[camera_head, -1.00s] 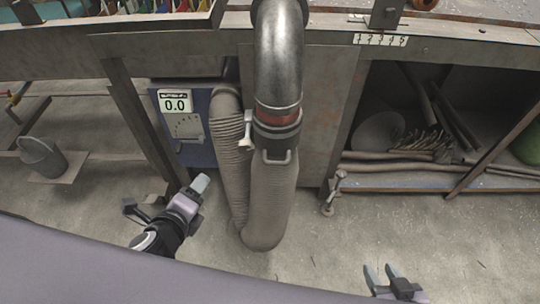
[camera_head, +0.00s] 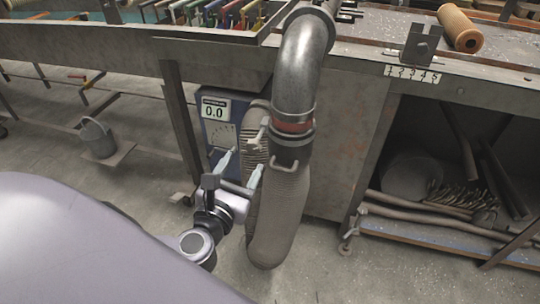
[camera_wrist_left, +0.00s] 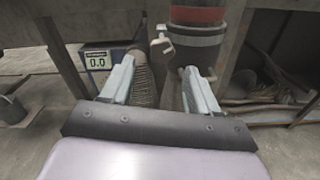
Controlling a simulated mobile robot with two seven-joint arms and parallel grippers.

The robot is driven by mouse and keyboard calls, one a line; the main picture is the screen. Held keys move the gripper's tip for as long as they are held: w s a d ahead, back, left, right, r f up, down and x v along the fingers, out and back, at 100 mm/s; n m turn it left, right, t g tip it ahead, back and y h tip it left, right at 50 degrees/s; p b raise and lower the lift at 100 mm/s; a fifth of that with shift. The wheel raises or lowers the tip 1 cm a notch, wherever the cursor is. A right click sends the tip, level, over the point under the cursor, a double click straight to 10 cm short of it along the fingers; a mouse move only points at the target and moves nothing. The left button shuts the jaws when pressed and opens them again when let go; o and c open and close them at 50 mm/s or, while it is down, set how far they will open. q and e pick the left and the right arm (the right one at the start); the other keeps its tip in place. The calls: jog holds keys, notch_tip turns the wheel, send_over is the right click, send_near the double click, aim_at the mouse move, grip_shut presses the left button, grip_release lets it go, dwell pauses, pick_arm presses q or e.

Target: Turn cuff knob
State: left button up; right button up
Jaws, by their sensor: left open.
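The cuff knob (camera_head: 257,134) is a small pale lever on the left side of the dark cuff (camera_head: 292,150), below the red band where the metal pipe meets the ribbed hose. In the left wrist view the knob (camera_wrist_left: 163,41) shows up ahead, above the gap between the fingers. My left gripper (camera_head: 241,165) is open and empty, just below and left of the knob, apart from it. One finger appears in front of the hose. In the left wrist view my left gripper (camera_wrist_left: 157,70) has its two fingers spread wide. My right gripper is out of view.
A blue box with a display reading 0.0 (camera_head: 215,112) stands behind the gripper. The ribbed hose (camera_head: 279,215) hangs in a loop to the floor. A workbench (camera_head: 390,60) spans above, with a shelf of rods at right. A bucket (camera_head: 97,138) stands at left.

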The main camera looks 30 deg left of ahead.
aim_at(253, 148)
pick_arm(q)
jog(key=shift+m, duration=0.3)
jog(key=shift+r+x, duration=0.1)
jog(key=shift+x, duration=1.7)
jog(key=shift+r+x, duration=0.15)
jog(key=shift+x, duration=1.6)
jog(key=shift+d, duration=0.15)
jog(key=c, duration=1)
